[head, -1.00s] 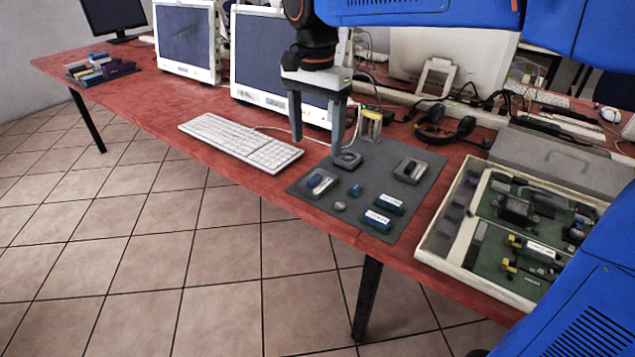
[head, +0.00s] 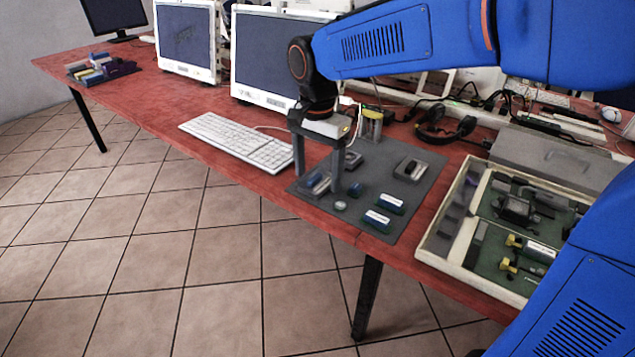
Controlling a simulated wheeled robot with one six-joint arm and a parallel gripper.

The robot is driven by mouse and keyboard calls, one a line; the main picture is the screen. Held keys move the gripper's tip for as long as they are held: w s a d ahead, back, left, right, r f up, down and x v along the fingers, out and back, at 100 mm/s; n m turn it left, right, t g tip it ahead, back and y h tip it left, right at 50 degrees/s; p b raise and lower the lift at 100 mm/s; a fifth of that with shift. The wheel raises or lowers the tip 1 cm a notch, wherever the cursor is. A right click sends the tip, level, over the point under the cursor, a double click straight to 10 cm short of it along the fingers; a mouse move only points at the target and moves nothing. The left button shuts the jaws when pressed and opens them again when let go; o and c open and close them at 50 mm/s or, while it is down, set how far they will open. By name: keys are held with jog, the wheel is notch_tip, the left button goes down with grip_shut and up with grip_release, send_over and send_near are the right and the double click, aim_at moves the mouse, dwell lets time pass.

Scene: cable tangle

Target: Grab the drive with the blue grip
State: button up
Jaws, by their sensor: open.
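My gripper (head: 317,183) is open and points down over the left part of the dark grey mat (head: 372,180). A small grey block with a blue-grey top piece (head: 319,181) shows between its fingers, partly hidden by them. I cannot tell whether the fingers touch it or are just above it. The top piece may be the blue grip, but it is too small to be sure. A small round blue piece (head: 355,189) stands just right of the right finger.
Another grey block with a dark top (head: 410,169) sits at the mat's right. A small pale green round piece (head: 340,205) lies near the front edge. A white keyboard (head: 240,142) is left of the mat, an open parts case (head: 432,249) right, headphones (head: 446,131) behind.

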jog(key=c, duration=1.2)
